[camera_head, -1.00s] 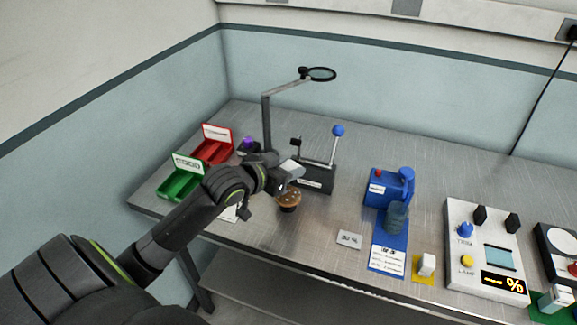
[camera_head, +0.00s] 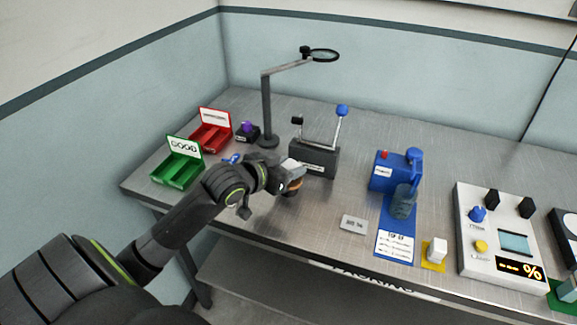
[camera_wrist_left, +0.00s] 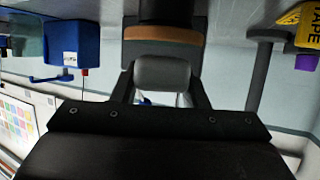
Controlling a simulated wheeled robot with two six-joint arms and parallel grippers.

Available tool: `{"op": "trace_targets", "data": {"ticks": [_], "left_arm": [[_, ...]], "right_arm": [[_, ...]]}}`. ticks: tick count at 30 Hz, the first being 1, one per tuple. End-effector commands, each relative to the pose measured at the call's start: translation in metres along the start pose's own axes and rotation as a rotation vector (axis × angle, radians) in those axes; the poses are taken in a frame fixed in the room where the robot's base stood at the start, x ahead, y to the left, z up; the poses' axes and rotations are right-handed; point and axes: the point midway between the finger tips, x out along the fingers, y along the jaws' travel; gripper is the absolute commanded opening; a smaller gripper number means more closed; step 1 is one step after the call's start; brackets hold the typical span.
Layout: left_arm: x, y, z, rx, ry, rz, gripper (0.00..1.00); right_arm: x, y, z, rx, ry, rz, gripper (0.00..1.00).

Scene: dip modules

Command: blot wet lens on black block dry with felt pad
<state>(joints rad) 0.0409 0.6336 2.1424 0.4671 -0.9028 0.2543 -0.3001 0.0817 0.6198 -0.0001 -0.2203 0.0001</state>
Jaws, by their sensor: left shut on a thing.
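The brown-amber lens (camera_head: 297,185) is on the near part of the bench, mostly hidden by my left gripper (camera_head: 287,180). In the left wrist view the lens shows as a brown band (camera_wrist_left: 162,34) against the dark block (camera_wrist_left: 165,13). My left gripper is shut on a rounded grey felt pad (camera_wrist_left: 162,74), held between its two fingers. My right gripper is not in view.
A black fixture with a blue-knobbed lever (camera_head: 315,158) stands just behind the lens. A magnifier stand (camera_head: 267,110), green bin (camera_head: 178,173) and red bin (camera_head: 210,137) are to the left. A blue device (camera_head: 388,172) stands right. The bench front between is mostly clear.

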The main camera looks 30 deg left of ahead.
Motion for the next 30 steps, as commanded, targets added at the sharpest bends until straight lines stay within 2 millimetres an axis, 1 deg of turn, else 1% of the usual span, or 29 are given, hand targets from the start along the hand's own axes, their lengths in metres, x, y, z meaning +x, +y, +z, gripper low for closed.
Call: {"op": "trace_targets", "data": {"ticks": [13,30], "left_arm": [[0.0000,0.0000,0.0000,0.000,0.000,0.000,0.19],[0.0021,0.0001,0.0051,0.000,0.000,0.000,0.19]], "right_arm": [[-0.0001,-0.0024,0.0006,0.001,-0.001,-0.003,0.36],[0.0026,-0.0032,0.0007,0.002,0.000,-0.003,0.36]]}}
